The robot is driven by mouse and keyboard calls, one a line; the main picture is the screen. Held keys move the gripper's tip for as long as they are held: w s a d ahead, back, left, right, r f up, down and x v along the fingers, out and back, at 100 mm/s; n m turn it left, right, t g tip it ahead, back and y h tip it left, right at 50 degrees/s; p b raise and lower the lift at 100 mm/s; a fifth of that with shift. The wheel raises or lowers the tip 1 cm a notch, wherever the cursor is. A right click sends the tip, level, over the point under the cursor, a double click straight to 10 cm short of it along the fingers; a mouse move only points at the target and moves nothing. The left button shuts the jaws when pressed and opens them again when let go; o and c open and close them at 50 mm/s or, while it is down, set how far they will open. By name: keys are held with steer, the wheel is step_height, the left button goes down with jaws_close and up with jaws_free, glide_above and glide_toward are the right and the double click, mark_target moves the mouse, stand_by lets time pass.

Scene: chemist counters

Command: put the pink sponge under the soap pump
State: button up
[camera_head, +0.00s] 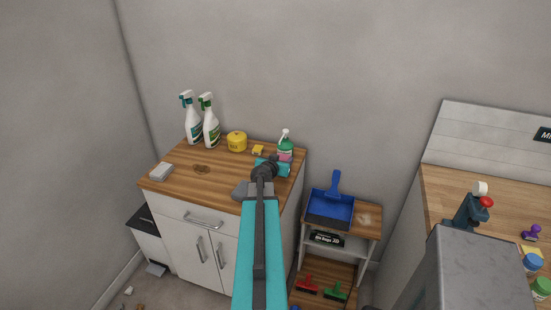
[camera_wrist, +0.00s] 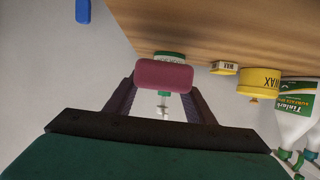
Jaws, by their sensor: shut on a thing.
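The pink sponge (camera_wrist: 164,74) sits between my gripper's (camera_wrist: 163,82) two fingertips in the wrist view, which is upside down. My gripper is shut on it. In the head view a little of the sponge (camera_head: 285,157) shows just past my gripper (camera_head: 279,165), near the right edge of the wooden counter. The soap pump (camera_head: 286,145) is a green bottle with a white pump head, right behind the sponge. In the wrist view the sponge hides the middle of the soap pump (camera_wrist: 164,105). I cannot tell whether the sponge touches the bottle or the counter.
The counter (camera_head: 180,176) also bears a small yellow box (camera_head: 258,150), a yellow wax tin (camera_head: 237,141), two spray bottles (camera_head: 210,125) and a pale block (camera_head: 161,172). A blue dustpan (camera_head: 331,208) lies on a lower shelf to the right.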

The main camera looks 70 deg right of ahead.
steer(key=shift+w+d+f+p, duration=0.2)
steer(key=shift+w+d+p, duration=0.35)
steer(key=shift+w+d, duration=0.45)
steer(key=shift+s+d, duration=0.1)
steer(key=shift+d, duration=0.1)
steer(key=shift+d, duration=0.15)
steer(key=shift+w+d+f+p, duration=0.1)
steer(key=shift+w+d+p, duration=0.1)
steer(key=shift+w+p, duration=0.1)
steer(key=f, duration=0.2)
steer(key=shift+s+f+b, duration=0.25)
steer(key=shift+f+b, duration=0.05)
steer(key=shift+b, duration=0.1)
steer(key=shift+f, duration=0.25)
steer(key=shift+w+a+f, duration=0.15)
steer(key=shift+w, duration=0.15)
